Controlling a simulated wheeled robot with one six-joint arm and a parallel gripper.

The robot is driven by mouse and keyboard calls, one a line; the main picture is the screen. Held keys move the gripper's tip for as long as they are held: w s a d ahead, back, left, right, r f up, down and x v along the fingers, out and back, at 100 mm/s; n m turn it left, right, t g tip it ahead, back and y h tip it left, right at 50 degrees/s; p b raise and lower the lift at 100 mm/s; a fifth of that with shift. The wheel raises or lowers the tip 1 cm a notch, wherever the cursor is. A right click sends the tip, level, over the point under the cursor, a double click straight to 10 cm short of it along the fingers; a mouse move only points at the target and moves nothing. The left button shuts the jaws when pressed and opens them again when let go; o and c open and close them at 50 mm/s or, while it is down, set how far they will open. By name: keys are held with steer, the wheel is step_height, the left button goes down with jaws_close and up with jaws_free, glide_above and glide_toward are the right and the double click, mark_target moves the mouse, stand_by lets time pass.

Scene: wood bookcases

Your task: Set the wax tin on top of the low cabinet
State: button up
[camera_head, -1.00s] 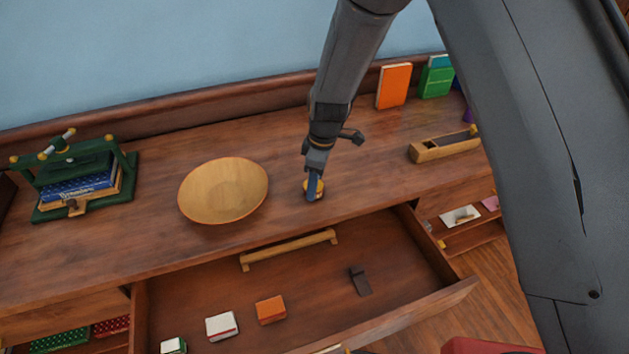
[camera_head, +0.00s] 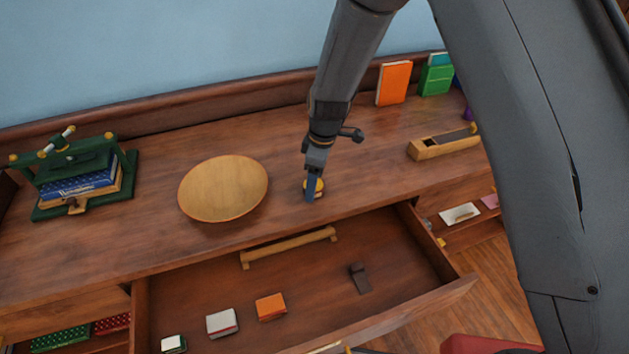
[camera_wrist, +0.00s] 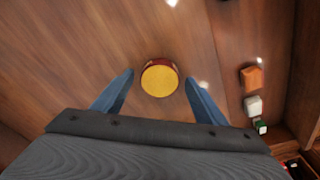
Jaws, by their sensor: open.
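The wax tin, a small round tin with a yellow lid and darker red side (camera_wrist: 159,78), stands upright on the wooden top of the low cabinet (camera_head: 130,243). In the head view the tin (camera_head: 319,186) is partly hidden behind my gripper (camera_head: 312,192). In the wrist view my gripper (camera_wrist: 158,92) has its two blue fingers spread wide, one on each side of the tin, with clear gaps. The fingers appear not to touch it.
A shallow wooden bowl (camera_head: 223,189) stands left of the tin. A green book press (camera_head: 88,172) is far left; a wooden plane (camera_head: 444,145) and upright orange book (camera_head: 394,84) are right. The open drawer (camera_head: 400,262) below holds small boxes (camera_head: 271,306) and a dark block (camera_head: 360,278).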

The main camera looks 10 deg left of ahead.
mark_target(320, 185)
step_height(320, 185, up, 12)
steer(key=d+b, duration=0.1)
steer(key=b, duration=0.2)
steer(key=shift+d+f+b, duration=0.15)
steer(key=shift+d+b, duration=0.05)
steer(key=shift+b, duration=0.15)
steer(key=s+d+r+m, duration=0.15)
steer(key=d+m, duration=0.25)
steer(key=d, duration=0.5)
steer(key=s+d+r+m, duration=0.1)
steer(key=s+d+m, duration=0.25)
steer(key=d, duration=0.45)
steer(key=s+d+m+t+h, duration=0.1)
steer(key=s+d+m, duration=0.9)
steer(key=d, duration=0.3)
steer(key=shift+s+d+f, duration=0.25)
steer(key=shift+s+d, duration=0.1)
steer(key=shift+s, duration=0.15)
